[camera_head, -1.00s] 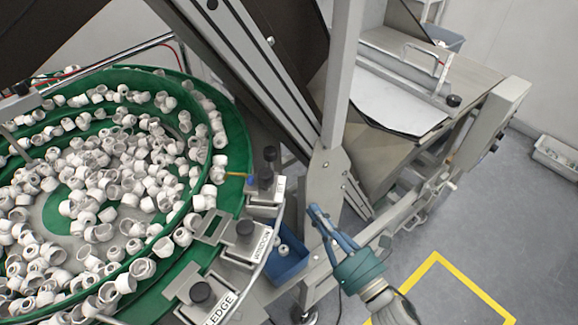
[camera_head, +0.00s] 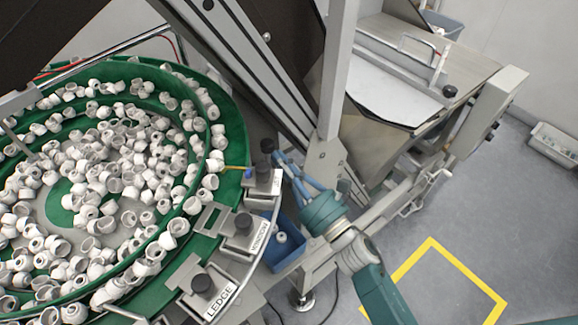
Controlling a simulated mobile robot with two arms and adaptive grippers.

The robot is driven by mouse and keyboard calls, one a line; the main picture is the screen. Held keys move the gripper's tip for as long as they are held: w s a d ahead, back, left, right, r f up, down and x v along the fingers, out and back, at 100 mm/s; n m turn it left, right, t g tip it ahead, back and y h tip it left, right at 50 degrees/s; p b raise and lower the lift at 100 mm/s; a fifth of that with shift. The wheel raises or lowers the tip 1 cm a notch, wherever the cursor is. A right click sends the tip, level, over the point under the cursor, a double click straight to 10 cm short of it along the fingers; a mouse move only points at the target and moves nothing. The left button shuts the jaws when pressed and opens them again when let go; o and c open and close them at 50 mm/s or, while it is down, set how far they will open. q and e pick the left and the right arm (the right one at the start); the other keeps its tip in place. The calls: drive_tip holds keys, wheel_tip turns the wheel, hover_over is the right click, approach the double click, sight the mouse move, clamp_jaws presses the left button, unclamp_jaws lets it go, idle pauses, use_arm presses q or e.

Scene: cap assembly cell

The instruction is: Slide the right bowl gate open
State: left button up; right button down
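The green-rimmed bowl (camera_head: 238,120), full of white caps, fills the left side. On its right rim sits a small metal gate block (camera_head: 262,181) with an upright black knob (camera_head: 267,146). A thin yellow-tipped rod points from the block into the track. Whether this block is the gate named in the task is not marked. My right gripper (camera_head: 281,160) comes in from the lower right, its blue fingertips just right of the knob and block. Contact, and whether the fingers are open or shut, is unclear; nothing is visibly held. My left gripper is not in view.
Knobbed brackets marked WINDOW (camera_head: 243,222) and LEDGE (camera_head: 203,285) stand along the rim below the block. A blue bin (camera_head: 289,243) is beneath the gripper. A steel post (camera_head: 335,75) and frame rise close behind it. Grey floor is open at lower right.

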idle(0.3)
wheel_tip(320, 180, up, 5)
drive_tip(key=p, duration=0.2)
drive_tip(key=shift+f+p, duration=0.15)
drive_tip(key=shift+p, duration=0.25)
